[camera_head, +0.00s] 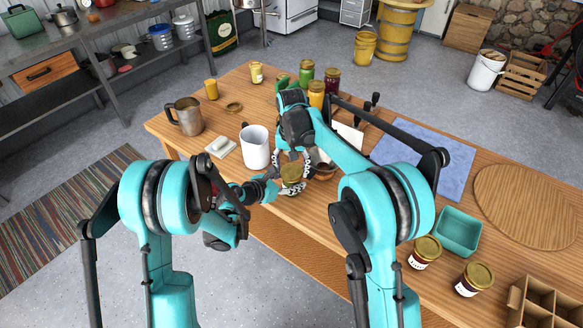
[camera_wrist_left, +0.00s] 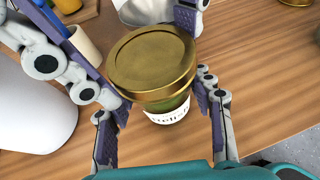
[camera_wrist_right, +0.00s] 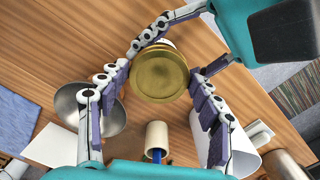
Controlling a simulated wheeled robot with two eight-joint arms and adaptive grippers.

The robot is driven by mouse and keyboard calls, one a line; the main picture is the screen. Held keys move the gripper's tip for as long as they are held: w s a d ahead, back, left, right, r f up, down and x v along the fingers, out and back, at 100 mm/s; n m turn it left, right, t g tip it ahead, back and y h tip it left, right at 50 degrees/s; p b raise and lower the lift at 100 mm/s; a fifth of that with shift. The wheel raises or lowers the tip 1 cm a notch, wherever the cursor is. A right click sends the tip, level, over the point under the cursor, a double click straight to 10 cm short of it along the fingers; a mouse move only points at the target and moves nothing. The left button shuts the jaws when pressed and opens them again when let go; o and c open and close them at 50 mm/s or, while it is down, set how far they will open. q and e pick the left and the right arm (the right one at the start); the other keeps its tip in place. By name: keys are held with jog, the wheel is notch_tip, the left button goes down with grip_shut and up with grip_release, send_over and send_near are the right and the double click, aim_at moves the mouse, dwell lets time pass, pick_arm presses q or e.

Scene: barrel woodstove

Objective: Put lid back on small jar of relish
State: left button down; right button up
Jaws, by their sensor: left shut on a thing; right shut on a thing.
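The small relish jar (camera_wrist_left: 172,112), with a white label, is near the table's front edge. Its gold lid (camera_wrist_left: 152,62) is over its mouth; the lid also shows in the head view (camera_head: 291,171) and right wrist view (camera_wrist_right: 158,74). In the left wrist view the lid sits a little left of the jar body; I cannot tell whether it is fully seated. My left gripper (camera_head: 287,190) is shut on the jar from the front, below the lid. My right gripper (camera_head: 291,160) is shut on the lid from above. The fingers hide part of the jar.
A white canister (camera_head: 255,148) stands close on the left and a metal bowl (camera_head: 325,172) close on the right. Several jars stand behind. A grey mug (camera_head: 186,117), blue cloth (camera_head: 425,155), teal tray (camera_head: 458,231) and two lidded jars are further off.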

jog(key=m, duration=0.7)
jog(key=shift+a, duration=0.1)
jog(key=m, duration=0.7)
jog(key=shift+w, duration=0.15)
jog(key=m, duration=1.3)
jog(key=shift+w+m, duration=0.15)
jog(key=shift+m, duration=0.15)
jog(key=o, duration=0.8)
jog(key=shift+o, duration=0.2)
jog(key=shift+r, duration=2.2)
